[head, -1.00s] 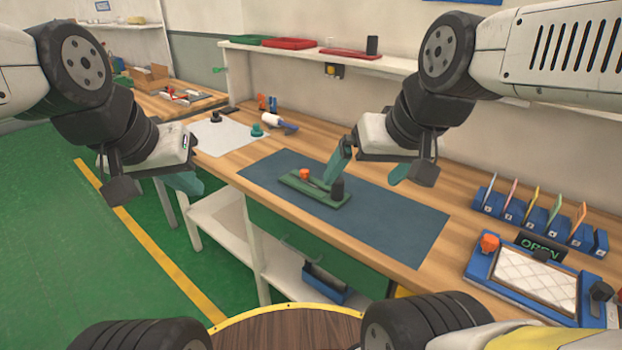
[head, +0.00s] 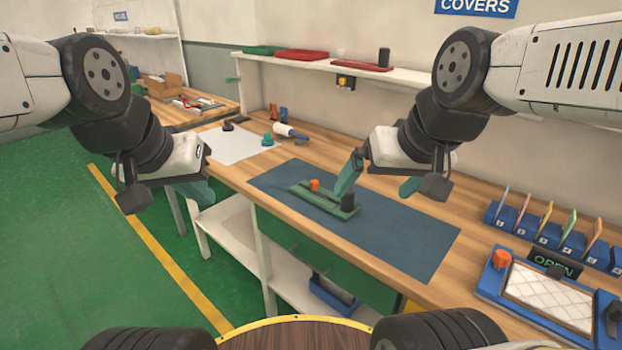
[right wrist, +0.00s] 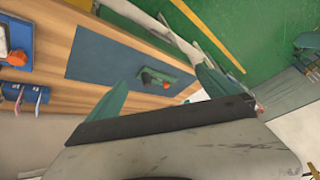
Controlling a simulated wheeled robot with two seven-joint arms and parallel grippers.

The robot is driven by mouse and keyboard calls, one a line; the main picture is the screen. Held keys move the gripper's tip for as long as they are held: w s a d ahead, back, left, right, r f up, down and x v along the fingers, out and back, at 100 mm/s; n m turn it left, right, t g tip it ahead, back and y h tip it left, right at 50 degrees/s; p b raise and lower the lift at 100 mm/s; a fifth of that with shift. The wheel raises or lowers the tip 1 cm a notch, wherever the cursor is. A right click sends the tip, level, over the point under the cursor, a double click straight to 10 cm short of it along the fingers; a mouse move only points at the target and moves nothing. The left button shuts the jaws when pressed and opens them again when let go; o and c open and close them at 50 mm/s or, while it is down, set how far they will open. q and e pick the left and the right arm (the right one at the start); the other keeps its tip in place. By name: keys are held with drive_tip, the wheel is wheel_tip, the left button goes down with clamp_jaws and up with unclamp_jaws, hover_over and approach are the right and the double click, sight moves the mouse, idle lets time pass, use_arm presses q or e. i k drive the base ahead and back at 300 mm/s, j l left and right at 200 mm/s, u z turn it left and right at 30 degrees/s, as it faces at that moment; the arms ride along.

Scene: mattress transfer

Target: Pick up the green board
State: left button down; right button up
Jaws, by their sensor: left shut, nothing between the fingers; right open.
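The green board (head: 318,201) lies on the dark blue mat (head: 410,235) on the workbench. It carries an orange knob (head: 314,185) and a black upright post (head: 348,201). It also shows in the right wrist view (right wrist: 178,75), beyond my fingers. My right gripper (head: 378,180) is open and empty. In the head view one finger overlaps the far side of the board, but the wrist view shows the gripper apart from it. My left gripper (head: 195,190) is shut and empty, off the bench's left front edge, away from the board.
Blue holders (head: 545,235) and a blue-framed tray (head: 550,298) stand at the right. A shelf (head: 330,66) with red and green covers runs above. Much of the mat is clear.

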sight(344, 208)
drive_tip(key=i+j, duration=0.85)
drive_tip(key=j, duration=0.15)
drive_tip(key=z, duration=0.4)
drive_tip(key=i+j+z, duration=0.1)
drive_tip(key=z, duration=0.25)
drive_tip(key=j+z, duration=0.2)
drive_tip(key=z, duration=0.2)
drive_tip(key=i+j+z, duration=0.1)
drive_tip(key=z, duration=0.3)
